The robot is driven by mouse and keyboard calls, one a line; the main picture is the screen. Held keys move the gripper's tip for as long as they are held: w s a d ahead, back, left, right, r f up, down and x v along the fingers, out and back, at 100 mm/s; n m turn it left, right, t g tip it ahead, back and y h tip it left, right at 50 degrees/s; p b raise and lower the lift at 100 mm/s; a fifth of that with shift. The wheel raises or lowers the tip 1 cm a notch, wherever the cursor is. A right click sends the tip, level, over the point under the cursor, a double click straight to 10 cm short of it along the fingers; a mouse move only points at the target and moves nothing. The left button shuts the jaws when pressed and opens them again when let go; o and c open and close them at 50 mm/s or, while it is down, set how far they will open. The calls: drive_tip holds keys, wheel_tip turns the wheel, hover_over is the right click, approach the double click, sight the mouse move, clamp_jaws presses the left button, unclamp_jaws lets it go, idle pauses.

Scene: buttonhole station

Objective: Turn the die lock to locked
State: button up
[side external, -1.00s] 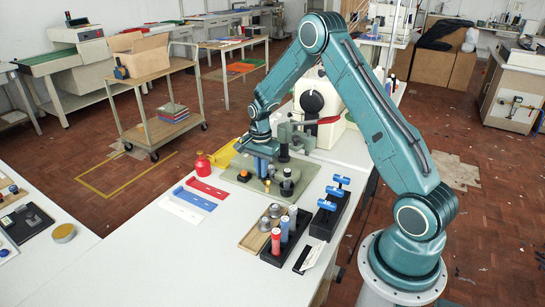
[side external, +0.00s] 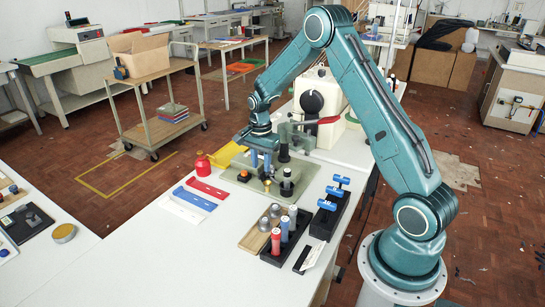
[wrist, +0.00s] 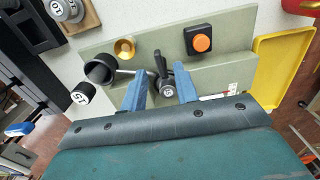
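The die lock (wrist: 166,82) is a small black lever with a round metal hub, mounted on the grey-green base plate (wrist: 222,74). The lever points toward the top of the wrist view. My gripper (wrist: 160,92) is open, with one blue finger on each side of the hub and a gap between them. I cannot tell whether either finger touches it. In the side view my gripper (side external: 261,168) is low over the plate, and the lock is hidden there behind the fingers and nearby parts.
The plate also carries a black box with an orange button (wrist: 202,43), a brass cup (wrist: 125,49) and a dark cylinder (wrist: 99,69). A red-handled clamp (side external: 329,120) stands behind. A yellow tray (wrist: 283,68), a red can (side external: 202,164) and coloured strips (side external: 205,188) lie left of the plate.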

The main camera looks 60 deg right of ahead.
sight(261, 173)
wheel_tip(261, 173, up, 12)
drive_tip(key=shift+f, duration=0.25)
idle(0.4)
drive_tip(key=s+a+r+n+t, duration=0.3)
drive_tip(key=s+a+r+n, duration=0.6)
drive_tip(key=s+a+r, duration=0.35)
drive_tip(key=s+a+n+t, duration=0.1)
drive_tip(key=s+a+n, duration=0.2)
drive_tip(key=s, duration=0.4)
drive_tip(key=s+a+n+t, duration=0.1)
drive_tip(key=s+a+n, duration=0.2)
drive_tip(key=s+n, duration=0.3)
drive_tip(key=shift+s+a+r+t, duration=0.3)
drive_tip(key=shift+s+r, duration=0.1)
drive_tip(key=shift+s, duration=0.45)
